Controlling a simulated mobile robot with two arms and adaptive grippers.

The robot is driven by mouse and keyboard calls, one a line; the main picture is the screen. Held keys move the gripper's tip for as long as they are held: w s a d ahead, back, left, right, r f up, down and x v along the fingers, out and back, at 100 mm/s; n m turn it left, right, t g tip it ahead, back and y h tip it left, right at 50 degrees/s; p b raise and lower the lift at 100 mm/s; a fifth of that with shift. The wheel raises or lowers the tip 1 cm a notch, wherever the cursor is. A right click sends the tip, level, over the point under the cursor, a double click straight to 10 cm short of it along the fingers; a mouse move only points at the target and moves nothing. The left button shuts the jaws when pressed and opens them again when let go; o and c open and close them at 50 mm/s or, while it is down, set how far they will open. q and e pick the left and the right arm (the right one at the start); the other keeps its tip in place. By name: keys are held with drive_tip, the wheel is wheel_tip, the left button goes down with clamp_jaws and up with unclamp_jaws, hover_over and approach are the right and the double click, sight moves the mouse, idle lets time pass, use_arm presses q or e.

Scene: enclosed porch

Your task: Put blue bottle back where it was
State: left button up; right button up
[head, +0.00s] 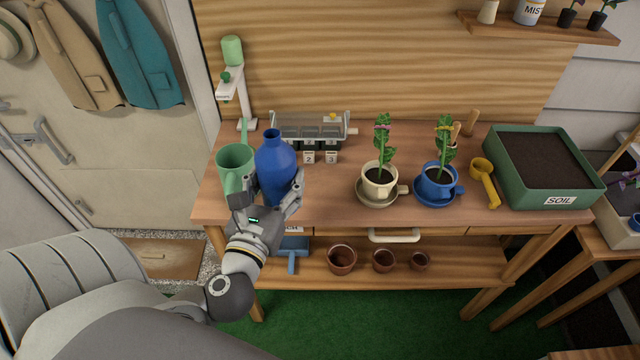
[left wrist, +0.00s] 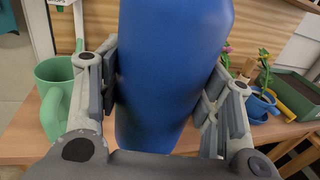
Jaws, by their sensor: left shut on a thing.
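The blue bottle (head: 275,162) is upright at the left part of the wooden bench (head: 330,205). My left gripper (head: 268,195) is shut on its lower body, with a finger on each side. In the left wrist view the bottle (left wrist: 170,75) fills the middle between the two fingers (left wrist: 165,95). I cannot tell whether its base touches the bench, because my gripper hides it. My right gripper is not in view.
A green watering can (head: 234,160) stands close left of the bottle. A seedling tray (head: 310,130) is behind it. Potted plants in a cream cup (head: 379,182) and a blue cup (head: 437,184) stand right, before a soil box (head: 545,165).

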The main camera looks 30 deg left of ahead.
use_arm(q)
drive_tip(key=w+f, duration=0.4)
drive_tip(key=w+a+f+p, duration=0.1)
drive_tip(key=w+f, duration=0.3)
drive_tip(key=w+a+f, duration=0.1)
drive_tip(key=w+f, duration=0.3)
drive_tip(key=w, duration=0.1)
drive_tip(key=shift+f, duration=0.25)
drive_tip(key=shift+s, duration=0.1)
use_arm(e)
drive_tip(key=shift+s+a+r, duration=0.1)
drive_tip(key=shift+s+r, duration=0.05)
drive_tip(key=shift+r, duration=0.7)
use_arm(q)
drive_tip(key=shift+d, duration=0.1)
drive_tip(key=shift+f, duration=0.2)
drive_tip(key=o, duration=1.2)
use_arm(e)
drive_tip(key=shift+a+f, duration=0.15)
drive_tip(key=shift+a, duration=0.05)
use_arm(q)
drive_tip(key=shift+r, duration=0.1)
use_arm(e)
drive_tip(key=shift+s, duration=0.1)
